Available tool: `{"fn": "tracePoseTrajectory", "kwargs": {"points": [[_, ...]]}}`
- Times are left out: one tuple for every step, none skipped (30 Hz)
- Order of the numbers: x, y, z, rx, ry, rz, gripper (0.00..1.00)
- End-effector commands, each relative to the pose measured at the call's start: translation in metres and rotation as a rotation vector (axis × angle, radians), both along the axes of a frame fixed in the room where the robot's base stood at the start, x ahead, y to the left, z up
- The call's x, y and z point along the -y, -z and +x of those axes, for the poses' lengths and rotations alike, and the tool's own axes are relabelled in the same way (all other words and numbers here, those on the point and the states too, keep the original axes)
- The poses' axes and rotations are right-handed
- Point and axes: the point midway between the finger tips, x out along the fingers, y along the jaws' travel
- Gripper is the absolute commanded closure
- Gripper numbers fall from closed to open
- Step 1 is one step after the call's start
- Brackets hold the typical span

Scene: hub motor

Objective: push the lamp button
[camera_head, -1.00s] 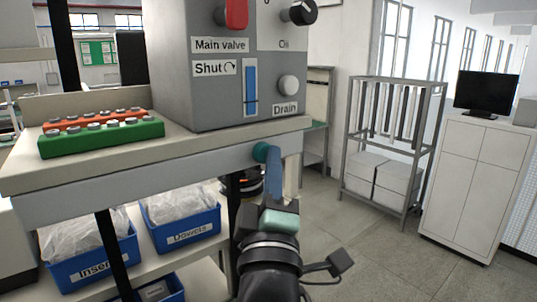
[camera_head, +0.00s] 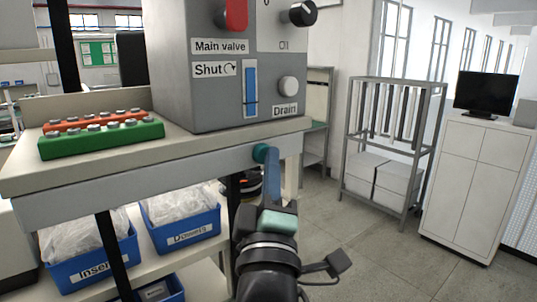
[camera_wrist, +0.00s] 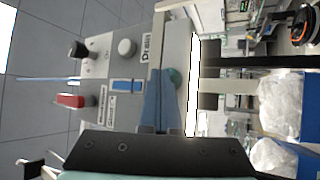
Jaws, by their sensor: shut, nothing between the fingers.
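The grey box (camera_head: 210,90) carries a red valve handle (camera_head: 236,14), a black knob (camera_head: 300,12) and a white Drain button (camera_head: 288,86). A green block (camera_head: 100,138) lies on the bench (camera_head: 190,145). Blue bins (camera_head: 180,232) stand below.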

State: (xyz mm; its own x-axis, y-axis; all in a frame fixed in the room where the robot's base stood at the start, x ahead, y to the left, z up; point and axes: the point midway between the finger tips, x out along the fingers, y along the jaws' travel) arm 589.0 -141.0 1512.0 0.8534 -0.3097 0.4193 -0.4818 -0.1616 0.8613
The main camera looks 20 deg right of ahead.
Motion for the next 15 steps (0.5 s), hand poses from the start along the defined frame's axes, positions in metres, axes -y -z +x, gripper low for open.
{"fn": "tracePoseTrajectory", "kwargs": {"points": [[-0.001, 0.001, 0.000, -0.001, -0.002, 0.001, 1.00], [-0.001, 0.001, 0.000, -0.001, -0.002, 0.001, 1.00], [0.000, 0.000, -0.001, -0.002, -0.001, 0.000, 1.00], [0.001, 0.000, -0.002, -0.002, -0.001, 0.000, 1.00], [0.002, 0.000, -0.004, -0.002, -0.001, 0.000, 1.00], [0.003, 0.000, -0.007, -0.003, 0.000, 0.001, 1.00], [0.004, -0.001, -0.010, -0.002, 0.000, 0.001, 1.00], [0.005, -0.001, -0.013, -0.003, 0.000, 0.000, 1.00], [0.007, -0.001, -0.017, -0.003, 0.001, 0.002, 1.00], [0.007, -0.001, -0.020, -0.002, 0.000, 0.001, 1.00], [0.008, -0.001, -0.022, -0.003, 0.000, 0.001, 1.00], [0.010, -0.001, -0.026, -0.004, 0.002, 0.000, 1.00], [0.011, -0.001, -0.029, -0.003, 0.002, 0.001, 1.00], [0.012, -0.001, -0.032, -0.003, 0.002, 0.001, 1.00], [0.014, -0.001, -0.036, -0.003, 0.002, 0.001, 1.00]]}}
